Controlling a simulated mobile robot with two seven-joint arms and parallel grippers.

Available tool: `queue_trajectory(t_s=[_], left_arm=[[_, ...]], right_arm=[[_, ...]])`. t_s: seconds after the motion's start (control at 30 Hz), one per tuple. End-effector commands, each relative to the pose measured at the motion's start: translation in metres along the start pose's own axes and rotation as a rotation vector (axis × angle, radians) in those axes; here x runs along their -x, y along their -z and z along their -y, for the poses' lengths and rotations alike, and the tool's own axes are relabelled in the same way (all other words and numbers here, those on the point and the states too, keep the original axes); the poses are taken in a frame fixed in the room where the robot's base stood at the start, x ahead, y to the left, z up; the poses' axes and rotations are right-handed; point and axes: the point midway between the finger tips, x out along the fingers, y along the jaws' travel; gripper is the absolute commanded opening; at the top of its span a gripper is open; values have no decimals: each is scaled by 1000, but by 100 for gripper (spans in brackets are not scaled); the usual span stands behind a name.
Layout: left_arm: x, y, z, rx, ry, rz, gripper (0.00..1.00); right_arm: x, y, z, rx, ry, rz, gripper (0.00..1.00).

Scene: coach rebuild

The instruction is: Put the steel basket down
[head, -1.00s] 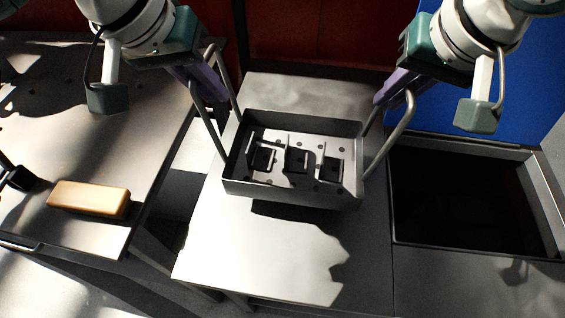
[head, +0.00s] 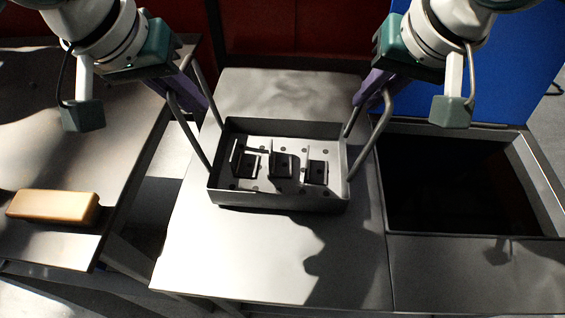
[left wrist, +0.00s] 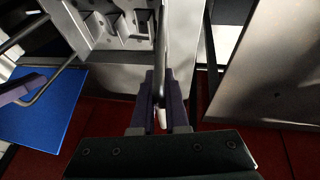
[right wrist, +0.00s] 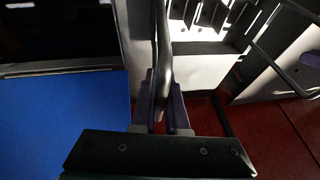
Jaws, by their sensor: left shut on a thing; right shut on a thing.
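The steel basket (head: 278,200) is a shallow rectangular tray with a perforated floor and tall bar handles at its left and right ends. Several small dark parts with upright plates (head: 281,165) sit in it. It is level, low over the steel table (head: 235,250); it looks to be on the top, but contact under it is hidden. My left gripper (head: 192,93) is shut on the left handle, also seen in the left wrist view (left wrist: 160,98). My right gripper (head: 366,90) is shut on the right handle, also in the right wrist view (right wrist: 163,100).
A dark open tank (head: 450,190) is sunk in the counter right of the basket, with a blue panel (head: 500,70) behind. A side bench (head: 60,160) at left carries a tan block (head: 52,206). Bare table lies in front of and behind the basket.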

Motion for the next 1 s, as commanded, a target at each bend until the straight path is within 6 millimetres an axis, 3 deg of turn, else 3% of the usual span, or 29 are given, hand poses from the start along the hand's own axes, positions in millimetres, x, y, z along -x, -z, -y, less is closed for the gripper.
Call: queue_trajectory(t_s=[0.1, 0.13, 0.4, 0.77, 1.0], left_arm=[[-12, -4, 4, 1, 2, -2, 0], [-11, -5, 4, 1, 3, 0, 13], [-8, -4, 2, 0, 2, 0, 42], [-2, -3, 2, 0, 0, 0, 42], [36, -2, 2, -2, 1, -4, 42]], right_arm=[[-12, -4, -3, -1, -2, -3, 0], [-11, -4, -4, -1, -3, -1, 13], [-8, -3, -2, 0, -2, 0, 42], [-8, -3, -2, 0, 0, 0, 42], [-8, -3, -2, 0, 0, 0, 42]])
